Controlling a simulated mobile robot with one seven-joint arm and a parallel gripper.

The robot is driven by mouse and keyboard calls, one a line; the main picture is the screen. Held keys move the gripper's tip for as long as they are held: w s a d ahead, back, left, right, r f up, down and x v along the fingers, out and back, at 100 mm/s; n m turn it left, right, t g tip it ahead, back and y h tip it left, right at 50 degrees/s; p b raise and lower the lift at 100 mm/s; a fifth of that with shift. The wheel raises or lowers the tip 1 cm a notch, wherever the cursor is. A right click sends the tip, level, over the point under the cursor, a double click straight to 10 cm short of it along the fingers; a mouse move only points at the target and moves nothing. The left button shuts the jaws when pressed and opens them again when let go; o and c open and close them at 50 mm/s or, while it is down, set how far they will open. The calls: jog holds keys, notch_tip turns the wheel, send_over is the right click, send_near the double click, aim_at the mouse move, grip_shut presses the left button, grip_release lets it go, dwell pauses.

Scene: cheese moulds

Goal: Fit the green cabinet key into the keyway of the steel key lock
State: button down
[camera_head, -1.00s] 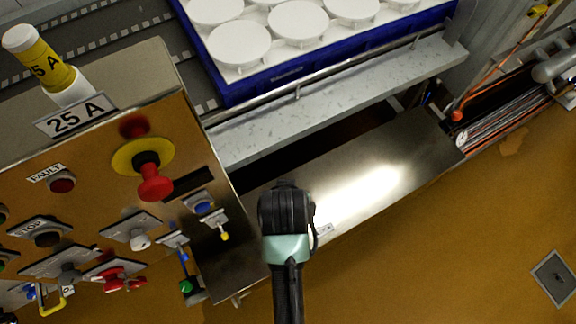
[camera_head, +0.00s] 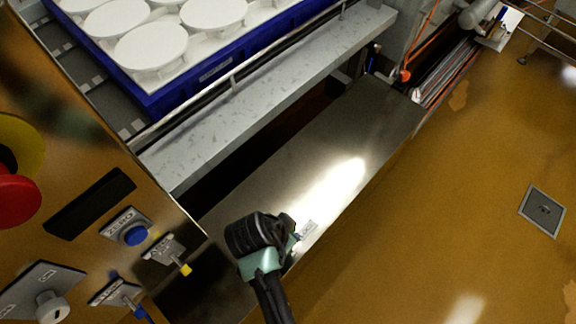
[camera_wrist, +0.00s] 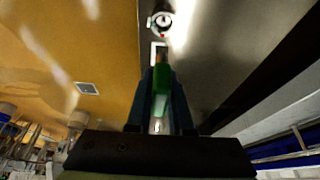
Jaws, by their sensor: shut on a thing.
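In the wrist view the green cabinet key (camera_wrist: 162,82) stands between the fingers of my gripper (camera_wrist: 161,92), which is shut on it. Its narrow, brownish tip points away from me, toward a small white label plate (camera_wrist: 158,50). Just beyond the plate is a round steel lock (camera_wrist: 161,22) with a dark centre and a red mark; I take it for the key lock. The key tip appears short of the lock and apart from it. In the head view my gripper (camera_head: 292,240) is over the steel panel, and its wrist hides the key and the lock.
The steel panel (camera_head: 345,150) runs below a grey ledge (camera_head: 290,85). A blue crate (camera_head: 215,68) of white moulds stands above it. At left is a control panel with a red knob (camera_head: 14,185), a blue button (camera_head: 135,235) and a yellow key (camera_head: 185,269). Brown floor lies right.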

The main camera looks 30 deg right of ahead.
jog(key=shift+f+b, duration=0.4)
jog(key=shift+f, duration=2.75)
jog(key=shift+f, duration=0.1)
jog(key=shift+f+b, duration=0.4)
jog(key=shift+f, duration=0.1)
jog(key=c, duration=0.8)
grip_release()
jog(key=shift+r, duration=0.15)
